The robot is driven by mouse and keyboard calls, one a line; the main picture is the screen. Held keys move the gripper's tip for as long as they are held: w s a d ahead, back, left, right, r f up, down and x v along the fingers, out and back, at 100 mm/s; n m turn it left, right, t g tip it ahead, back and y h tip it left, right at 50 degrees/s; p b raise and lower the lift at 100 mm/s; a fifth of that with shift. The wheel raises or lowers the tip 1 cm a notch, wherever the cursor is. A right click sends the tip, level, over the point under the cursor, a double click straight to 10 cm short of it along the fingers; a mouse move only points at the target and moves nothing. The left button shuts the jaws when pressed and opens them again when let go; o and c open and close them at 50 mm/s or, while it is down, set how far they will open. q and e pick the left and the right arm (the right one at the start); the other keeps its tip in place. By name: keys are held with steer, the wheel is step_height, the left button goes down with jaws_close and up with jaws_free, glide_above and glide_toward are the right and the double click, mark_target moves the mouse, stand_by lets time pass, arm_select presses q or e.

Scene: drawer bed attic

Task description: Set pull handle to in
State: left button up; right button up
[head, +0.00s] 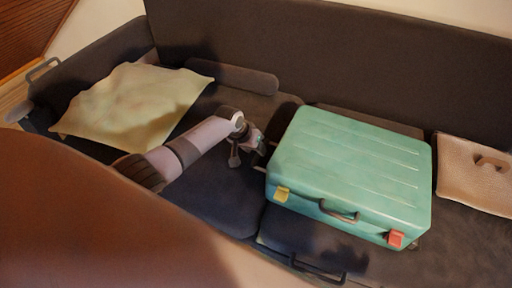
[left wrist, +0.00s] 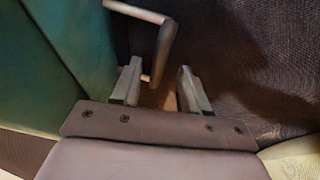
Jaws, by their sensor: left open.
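A teal suitcase (head: 345,165) lies flat on the dark sofa in the head view. Its pull handle (head: 259,168) sticks out of its left side on thin rods, with a gap between grip and case. In the left wrist view the pull handle's dark grip (left wrist: 163,48) and pale rods show beside the teal case wall (left wrist: 60,60). My left gripper (head: 252,143) is at that side, close to the handle. In the wrist view its fingers (left wrist: 160,72) are open, the grip appearing between and just beyond their tips. Contact cannot be told. My right gripper is not in view.
A pale cloth (head: 135,100) lies on the sofa at left. A dark bolster (head: 232,77) lies along the backrest. A tan bag (head: 475,175) is right of the suitcase. A dark drawer handle (head: 318,270) is on the sofa front. A brown rounded surface (head: 90,220) fills the lower left.

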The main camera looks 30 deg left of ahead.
arm_select(q)
steer(key=p+v, duration=0.2)
steer(key=v, duration=0.3)
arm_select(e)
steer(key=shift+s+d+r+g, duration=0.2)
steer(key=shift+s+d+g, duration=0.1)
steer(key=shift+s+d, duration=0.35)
arm_select(q)
steer(key=shift+f, duration=0.1)
steer(key=shift+c, duration=0.2)
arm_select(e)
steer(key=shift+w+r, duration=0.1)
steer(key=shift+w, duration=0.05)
